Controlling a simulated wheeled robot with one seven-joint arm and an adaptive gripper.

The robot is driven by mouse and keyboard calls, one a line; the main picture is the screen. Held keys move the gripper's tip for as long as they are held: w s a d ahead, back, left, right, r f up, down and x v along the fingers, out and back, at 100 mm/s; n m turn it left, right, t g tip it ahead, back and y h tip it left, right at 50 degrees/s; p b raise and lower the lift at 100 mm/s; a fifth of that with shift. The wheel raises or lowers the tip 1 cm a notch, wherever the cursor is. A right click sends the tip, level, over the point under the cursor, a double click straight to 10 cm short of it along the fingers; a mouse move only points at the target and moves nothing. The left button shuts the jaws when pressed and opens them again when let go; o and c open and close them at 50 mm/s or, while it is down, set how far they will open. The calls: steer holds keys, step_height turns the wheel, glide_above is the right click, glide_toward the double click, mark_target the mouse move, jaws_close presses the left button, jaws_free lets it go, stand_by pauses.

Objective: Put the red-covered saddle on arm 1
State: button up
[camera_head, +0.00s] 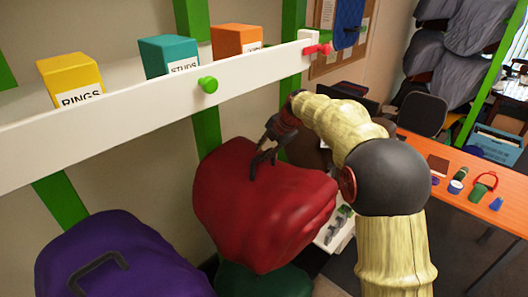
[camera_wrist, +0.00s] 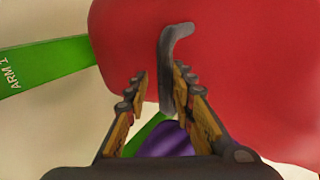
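The red-covered saddle (camera_head: 265,205) is in the middle of the head view, in front of the white rail. It has a dark handle (camera_wrist: 168,75) on top and fills much of the wrist view (camera_wrist: 250,60). My gripper (camera_head: 262,155) is at this handle. In the wrist view its two fingers (camera_wrist: 160,98) are apart, with the handle's lower end between them, nearer the right finger. I cannot tell whether they touch it. A green arm labelled ARM 1 (camera_wrist: 45,66) lies left of the red saddle in the wrist view. What supports the saddle is hidden.
A purple-covered saddle (camera_head: 110,255) with a dark handle is at the lower left. A dark green form (camera_head: 262,281) shows below the red saddle. The white rail (camera_head: 140,110) has a green knob (camera_head: 208,84) and a red knob (camera_head: 318,49). An orange table (camera_head: 470,185) stands at right.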

steer(key=shift+o, duration=1.3)
steer(key=shift+a+r, duration=0.1)
